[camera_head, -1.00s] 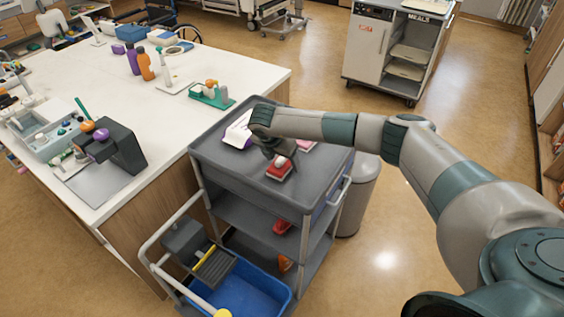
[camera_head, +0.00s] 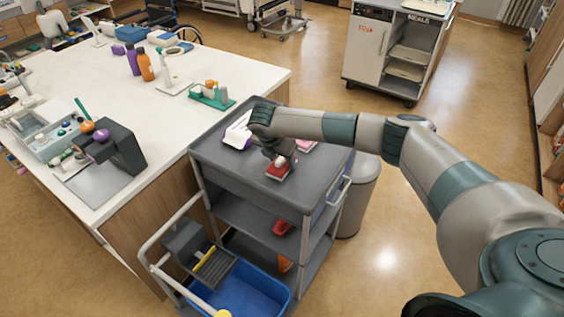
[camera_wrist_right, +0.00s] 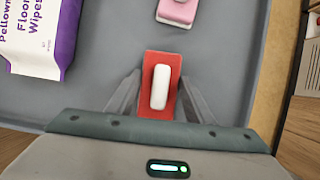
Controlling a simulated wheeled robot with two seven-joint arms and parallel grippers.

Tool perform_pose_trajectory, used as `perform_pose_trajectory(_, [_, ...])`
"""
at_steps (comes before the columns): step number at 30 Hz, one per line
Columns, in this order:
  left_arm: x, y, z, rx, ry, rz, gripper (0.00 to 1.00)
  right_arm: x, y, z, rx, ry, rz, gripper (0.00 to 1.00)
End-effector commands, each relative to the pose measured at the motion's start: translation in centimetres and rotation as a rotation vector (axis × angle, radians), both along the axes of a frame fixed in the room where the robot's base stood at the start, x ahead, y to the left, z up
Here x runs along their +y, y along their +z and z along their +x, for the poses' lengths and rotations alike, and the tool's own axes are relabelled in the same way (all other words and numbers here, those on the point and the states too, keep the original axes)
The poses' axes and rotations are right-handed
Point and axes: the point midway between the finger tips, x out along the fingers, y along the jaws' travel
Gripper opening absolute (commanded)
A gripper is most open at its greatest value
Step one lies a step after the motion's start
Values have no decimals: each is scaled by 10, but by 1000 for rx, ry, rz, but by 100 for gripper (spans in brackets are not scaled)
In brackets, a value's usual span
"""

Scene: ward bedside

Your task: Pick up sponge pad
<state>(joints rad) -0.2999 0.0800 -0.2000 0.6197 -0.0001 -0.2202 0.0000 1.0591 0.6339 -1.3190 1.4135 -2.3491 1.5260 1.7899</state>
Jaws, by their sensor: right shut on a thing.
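A red pad (camera_head: 278,171) with a white oblong piece on top sits at the grey cart's top shelf. In the right wrist view the red pad (camera_wrist_right: 160,60) lies between the fingers of my right gripper (camera_wrist_right: 158,95), which is shut on it from above. My right gripper (camera_head: 277,158) partly covers the pad in the head view. I cannot tell whether the pad still touches the shelf. A pink pad (camera_wrist_right: 178,12) with a white edge lies farther off, apart from the gripper; in the head view it is partly hidden behind my wrist. My left gripper is out of view.
A purple-and-white floor wipes pack (camera_wrist_right: 38,42) lies left of the gripper on the cart top (camera_head: 222,158). A white counter (camera_head: 150,100) adjoins on the left. A grey bin (camera_head: 358,195) stands right of the cart, and a blue bucket (camera_head: 245,298) is in front.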

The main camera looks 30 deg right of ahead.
Motion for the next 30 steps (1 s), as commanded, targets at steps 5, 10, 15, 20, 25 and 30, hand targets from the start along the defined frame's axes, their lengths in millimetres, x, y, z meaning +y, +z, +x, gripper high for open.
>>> perform_pose_trajectory(5, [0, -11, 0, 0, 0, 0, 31, 0, 11, 1, -4, 2, 1, 26])
perform_pose_trajectory(10, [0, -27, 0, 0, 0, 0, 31, 0, 33, 1, -5, 1, 1, 26])
perform_pose_trajectory(15, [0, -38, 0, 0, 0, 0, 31, -15, 49, -20, -3, 1, -1, 26])
perform_pose_trajectory(20, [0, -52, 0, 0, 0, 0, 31, -32, 66, -44, -4, 0, -1, 26])
perform_pose_trajectory(25, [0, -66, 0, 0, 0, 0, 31, -48, 84, -69, -3, 1, 0, 26])
perform_pose_trajectory(30, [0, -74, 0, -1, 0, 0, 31, -60, 99, -87, -2, 1, 0, 26])
